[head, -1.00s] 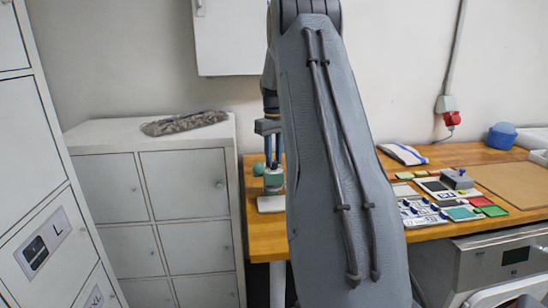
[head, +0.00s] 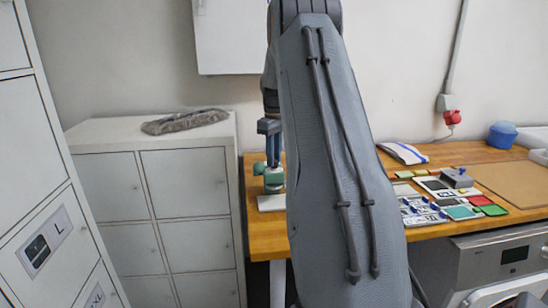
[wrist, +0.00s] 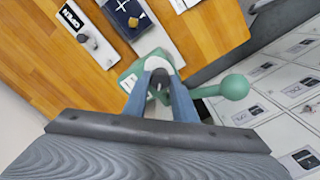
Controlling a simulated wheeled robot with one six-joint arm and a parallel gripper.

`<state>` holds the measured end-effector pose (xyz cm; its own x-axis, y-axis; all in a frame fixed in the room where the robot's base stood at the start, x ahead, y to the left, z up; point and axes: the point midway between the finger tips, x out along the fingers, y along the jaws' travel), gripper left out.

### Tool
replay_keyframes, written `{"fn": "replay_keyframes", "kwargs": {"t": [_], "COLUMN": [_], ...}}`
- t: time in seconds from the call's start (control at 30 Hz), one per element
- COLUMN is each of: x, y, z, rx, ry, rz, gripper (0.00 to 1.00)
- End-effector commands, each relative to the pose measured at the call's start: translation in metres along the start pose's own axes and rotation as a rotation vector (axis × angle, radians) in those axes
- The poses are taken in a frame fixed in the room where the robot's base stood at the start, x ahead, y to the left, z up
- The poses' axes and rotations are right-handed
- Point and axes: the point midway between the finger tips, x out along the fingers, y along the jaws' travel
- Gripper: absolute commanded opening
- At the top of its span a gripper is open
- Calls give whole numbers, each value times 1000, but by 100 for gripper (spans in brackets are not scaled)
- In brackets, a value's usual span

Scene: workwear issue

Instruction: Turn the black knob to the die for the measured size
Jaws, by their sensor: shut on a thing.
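My gripper (wrist: 160,88) points down over a green press (wrist: 130,78), and its two blue-grey fingers are shut on a small dark part on top of it, which looks like the black knob. The fingers hide most of the knob, so I cannot tell where it points. The press's lever ends in a green ball (wrist: 234,87) to the right of the fingers. In the head view the green press (head: 274,183) stands on a white base (head: 271,203) at the table's left end, with my gripper (head: 273,163) above it. No die marking is readable.
In the wrist view, an OPEN plate (wrist: 72,17) with a grey knob and a dark blue panel (wrist: 127,17) lie near the press. The wooden table (head: 262,232) holds cards and coloured pads (head: 465,211) at right. Grey lockers (head: 185,190) stand left.

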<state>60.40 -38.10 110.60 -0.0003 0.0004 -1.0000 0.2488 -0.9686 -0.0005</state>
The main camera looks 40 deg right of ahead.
Motion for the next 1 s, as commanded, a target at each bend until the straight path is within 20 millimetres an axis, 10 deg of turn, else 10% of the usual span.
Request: {"fn": "replay_keyframes", "kwargs": {"t": [0.07, 0.1, 0.2, 0.57, 1.0], "x": [-2, -2, -2, -6, -68], "y": [1, 1, 1, 1, 1], "z": [-1, -1, 0, -1, -1], "rx": [0, 0, 0, 1, 1], "ry": [3, 3, 2, 2, 3], "rz": [3, 3, 3, 3, 4], "gripper": [2, 29, 43, 43, 43]}}
